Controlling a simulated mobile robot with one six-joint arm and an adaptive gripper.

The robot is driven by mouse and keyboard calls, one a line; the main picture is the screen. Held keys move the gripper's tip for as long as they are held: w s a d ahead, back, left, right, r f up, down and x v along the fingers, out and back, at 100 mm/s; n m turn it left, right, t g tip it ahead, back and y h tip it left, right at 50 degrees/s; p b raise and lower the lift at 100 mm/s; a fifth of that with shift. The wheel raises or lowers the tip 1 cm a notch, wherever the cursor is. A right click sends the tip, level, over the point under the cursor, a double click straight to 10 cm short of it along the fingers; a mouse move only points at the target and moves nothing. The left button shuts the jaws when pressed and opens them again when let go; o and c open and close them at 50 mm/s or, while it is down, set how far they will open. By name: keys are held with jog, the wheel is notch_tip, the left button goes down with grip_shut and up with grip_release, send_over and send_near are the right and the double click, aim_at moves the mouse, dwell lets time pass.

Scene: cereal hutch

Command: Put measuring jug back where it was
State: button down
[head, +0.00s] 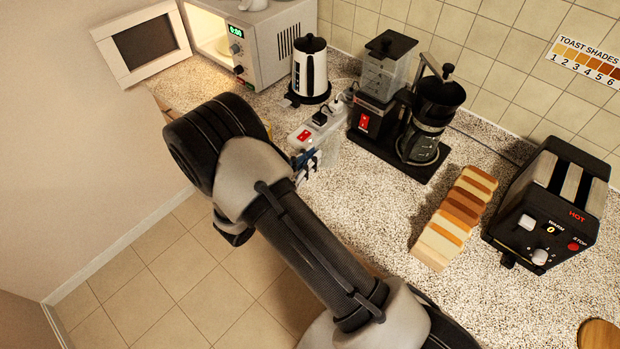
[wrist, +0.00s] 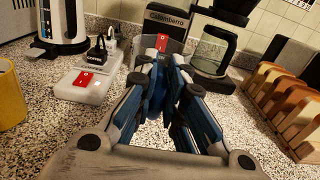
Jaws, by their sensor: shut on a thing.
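The measuring jug (head: 331,152) looks like a clear, see-through vessel beside the coffee maker's front left corner in the head view. It shows faintly behind my fingers in the wrist view (wrist: 180,46). My gripper (head: 306,160) has blue fingers and reaches over the counter from the left. In the wrist view my gripper (wrist: 163,72) is shut on the jug's near side, probably its handle, which the fingers hide. The jug looks upright. I cannot tell whether its base touches the counter.
The coffee maker (head: 367,122) with its glass carafe (head: 420,148) stands just right. A white power strip (head: 316,127), kettle (head: 311,70) and open microwave (head: 272,50) are behind. Bread slices (head: 458,215) and a toaster (head: 548,205) are right. A yellow mug (wrist: 10,95) is left.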

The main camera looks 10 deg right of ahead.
notch_tip(320, 180, down, 7)
jog(key=shift+f+b, duration=0.1)
jog(key=shift+b, duration=0.6)
jog(key=c, duration=2.1)
grip_release()
jog(key=shift+f, duration=0.2)
jog(key=shift+c, duration=0.2)
jog(key=o, duration=0.5)
jog(key=shift+r, duration=0.2)
